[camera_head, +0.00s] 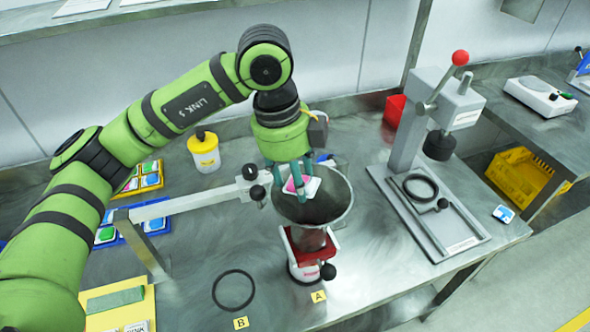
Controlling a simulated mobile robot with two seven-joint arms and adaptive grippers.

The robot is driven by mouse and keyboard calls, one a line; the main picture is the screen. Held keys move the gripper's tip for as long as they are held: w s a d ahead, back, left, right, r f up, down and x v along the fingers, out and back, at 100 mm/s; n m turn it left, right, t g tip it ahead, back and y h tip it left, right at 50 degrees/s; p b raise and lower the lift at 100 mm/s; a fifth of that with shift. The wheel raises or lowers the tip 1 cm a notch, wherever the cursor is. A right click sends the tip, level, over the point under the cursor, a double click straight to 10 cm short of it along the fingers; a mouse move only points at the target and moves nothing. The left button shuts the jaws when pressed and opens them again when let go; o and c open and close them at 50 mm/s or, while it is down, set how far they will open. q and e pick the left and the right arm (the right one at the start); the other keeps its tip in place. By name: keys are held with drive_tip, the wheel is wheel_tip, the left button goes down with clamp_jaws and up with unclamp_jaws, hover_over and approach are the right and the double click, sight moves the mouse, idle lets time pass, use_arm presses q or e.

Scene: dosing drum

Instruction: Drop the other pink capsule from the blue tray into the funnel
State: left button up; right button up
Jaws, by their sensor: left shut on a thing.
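My left gripper (293,178) reaches down from above and is shut on a pink and white capsule (299,186). The capsule is over the open mouth of the grey metal funnel (325,208), near its back left part; the fingers hide part of it. The funnel stands over a small red and white vessel (306,262). The blue tray (123,238) is at the left, partly hidden behind my arm and a grey bar, with green and blue capsules showing in it. My right gripper is not in view.
A grey lever press (420,130) stands to the right. A black ring (233,290) lies by label B (241,323). A grey horizontal bar (190,202) runs left of the funnel.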

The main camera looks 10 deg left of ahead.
use_arm(q)
drive_tip(key=o, duration=1)
drive_tip(key=shift+c, duration=0.2)
drive_tip(key=shift+r, duration=0.3)
wheel_tip(320, 180, up, 11)
drive_tip(key=s+a, duration=0.1)
drive_tip(key=a, duration=0.1)
drive_tip(key=shift+r, duration=0.15)
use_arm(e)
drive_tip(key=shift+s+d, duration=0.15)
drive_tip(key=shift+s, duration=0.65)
